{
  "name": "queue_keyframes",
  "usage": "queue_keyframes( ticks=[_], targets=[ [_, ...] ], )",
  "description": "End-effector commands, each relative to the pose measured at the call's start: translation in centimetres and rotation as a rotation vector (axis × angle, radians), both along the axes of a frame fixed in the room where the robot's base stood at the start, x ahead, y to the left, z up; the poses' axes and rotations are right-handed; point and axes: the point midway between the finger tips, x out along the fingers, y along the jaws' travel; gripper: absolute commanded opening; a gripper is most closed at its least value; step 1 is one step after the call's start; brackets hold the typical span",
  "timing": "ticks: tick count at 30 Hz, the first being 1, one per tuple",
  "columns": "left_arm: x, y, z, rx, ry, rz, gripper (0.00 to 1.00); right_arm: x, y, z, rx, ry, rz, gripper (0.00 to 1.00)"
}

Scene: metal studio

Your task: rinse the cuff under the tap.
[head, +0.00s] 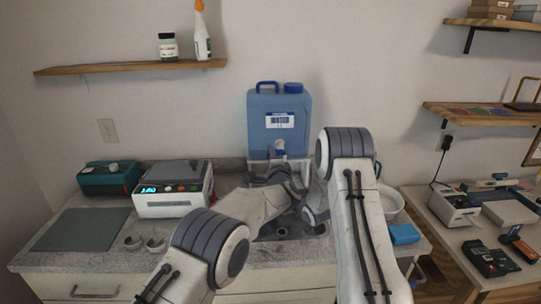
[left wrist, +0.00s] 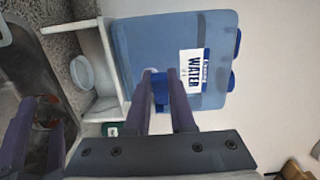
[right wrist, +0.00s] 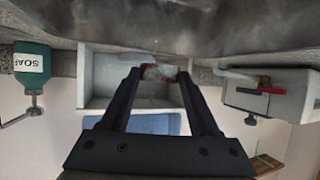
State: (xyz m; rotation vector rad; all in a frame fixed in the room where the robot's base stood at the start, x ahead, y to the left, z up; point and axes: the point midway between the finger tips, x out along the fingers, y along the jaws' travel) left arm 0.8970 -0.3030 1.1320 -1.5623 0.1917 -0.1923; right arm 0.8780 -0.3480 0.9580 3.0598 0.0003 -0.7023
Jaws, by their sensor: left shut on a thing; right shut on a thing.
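A blue water container (head: 279,120) stands on a white stand at the back of the counter, above the sink (head: 285,231). Its small blue tap (left wrist: 160,88) shows in the left wrist view. My left gripper (left wrist: 160,76) is shut on the tap. In the right wrist view, my right gripper (right wrist: 158,72) is shut on the cuff (right wrist: 160,71), a small whitish metal piece, close to the sink. My right gripper also shows in the left wrist view (left wrist: 45,105), below the tap's level. My arms hide the cuff in the head view. I cannot make out running water.
Two small rings or cups (head: 155,244) lie on the counter by a grey mat (head: 82,229). A white device with a lit display (head: 172,188) stands behind. A blue sponge (head: 404,233) lies right of the sink. A soap bottle (right wrist: 30,65) shows in the right wrist view.

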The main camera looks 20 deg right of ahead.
Motion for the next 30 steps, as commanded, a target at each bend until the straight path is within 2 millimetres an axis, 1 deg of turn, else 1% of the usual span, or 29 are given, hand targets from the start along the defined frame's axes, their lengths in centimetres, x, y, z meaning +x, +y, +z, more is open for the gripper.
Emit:
queue_keyframes(
  ticks=[1,2,3,13,17,20,23,30],
  targets=[
    [0.0,-0.1,0.1,0.0,-0.002,-0.001,0.26,0.0,0.0,0.0,0.0,0.0,0.0,0.09],
    [0.0,0.0,0.1,0.0,-0.002,-0.001,0.37,0.0,0.0,0.0,0.0,0.0,0.0,0.09],
    [0.0,0.0,0.1,0.0,-0.002,-0.002,0.53,0.0,0.0,0.0,0.0,0.0,0.0,0.09],
    [-0.1,0.0,0.0,0.0,0.0,-0.001,0.53,0.0,0.0,0.0,0.0,0.0,0.0,0.09],
    [-0.5,0.1,0.0,0.001,0.001,-0.001,0.53,0.0,0.0,0.0,0.0,0.0,0.0,0.09],
    [-1.4,0.3,0.0,0.002,0.001,-0.001,0.53,0.0,0.0,0.0,0.0,0.0,0.0,0.09],
    [-2.7,0.6,0.1,0.002,0.0,-0.003,0.53,0.0,0.0,0.0,0.0,0.0,0.0,0.09],
    [-6.7,1.5,0.1,0.002,0.0,-0.005,0.53,0.0,0.0,0.0,0.0,0.0,0.0,0.09]
  ],
)
